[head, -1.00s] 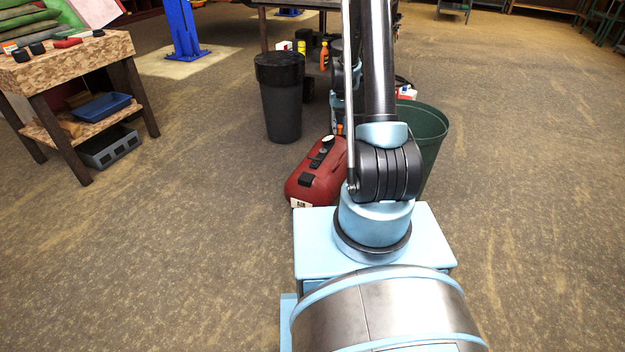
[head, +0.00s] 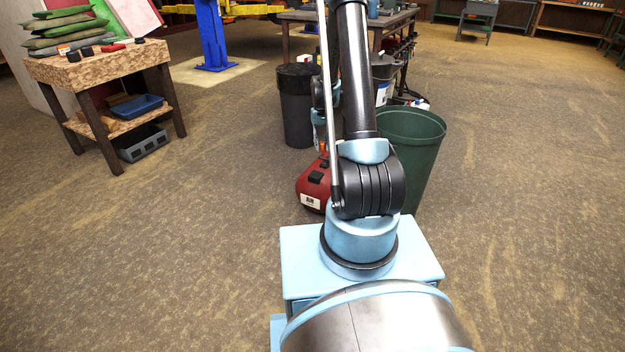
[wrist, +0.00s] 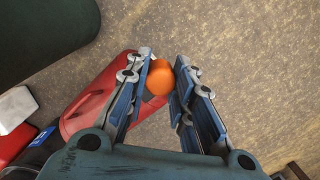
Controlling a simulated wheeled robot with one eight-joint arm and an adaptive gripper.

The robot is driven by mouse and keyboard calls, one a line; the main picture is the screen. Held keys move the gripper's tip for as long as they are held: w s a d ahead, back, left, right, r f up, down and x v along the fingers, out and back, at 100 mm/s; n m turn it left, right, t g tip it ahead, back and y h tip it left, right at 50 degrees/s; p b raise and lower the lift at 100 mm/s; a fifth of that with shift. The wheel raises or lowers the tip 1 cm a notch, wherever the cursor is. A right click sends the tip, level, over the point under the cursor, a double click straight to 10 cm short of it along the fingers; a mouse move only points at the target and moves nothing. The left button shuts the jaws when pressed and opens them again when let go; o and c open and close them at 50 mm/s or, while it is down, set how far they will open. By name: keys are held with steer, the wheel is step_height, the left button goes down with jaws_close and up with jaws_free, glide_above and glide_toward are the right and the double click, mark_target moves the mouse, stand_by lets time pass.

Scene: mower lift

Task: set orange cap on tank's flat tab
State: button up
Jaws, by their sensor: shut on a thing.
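The orange cap (wrist: 159,77) is between the two fingers of my gripper (wrist: 166,64) in the wrist view, near their tips, and looks held there. The red tank (wrist: 88,98) lies to the left, partly behind the left finger. In the head view the tank (head: 309,192) lies on the floor, with a black block (head: 316,178) and a white label (head: 311,202) on it. I cannot tell which part is the flat tab.
A green bin (head: 415,150) stands close right of the tank. A black bin (head: 297,120) stands behind it. A workbench (head: 100,68) is at the left, and a table (head: 290,16) is at the back. The floor on both sides is open.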

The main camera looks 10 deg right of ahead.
steer(key=shift+w, duration=0.1)
steer(key=w+f+m, duration=0.7)
steer(key=w+m, duration=0.2)
steer(key=m, duration=0.1)
steer(key=m+t+y, duration=0.1)
steer(key=m+t, duration=0.1)
steer(key=m, duration=0.7)
glide_above(316, 174)
step_height(316, 174, down, 8)
steer(key=shift+d+f, duration=0.1)
steer(key=shift+f, duration=4.9)
steer(key=o, duration=0.8)
steer(key=shift+c, duration=0.2)
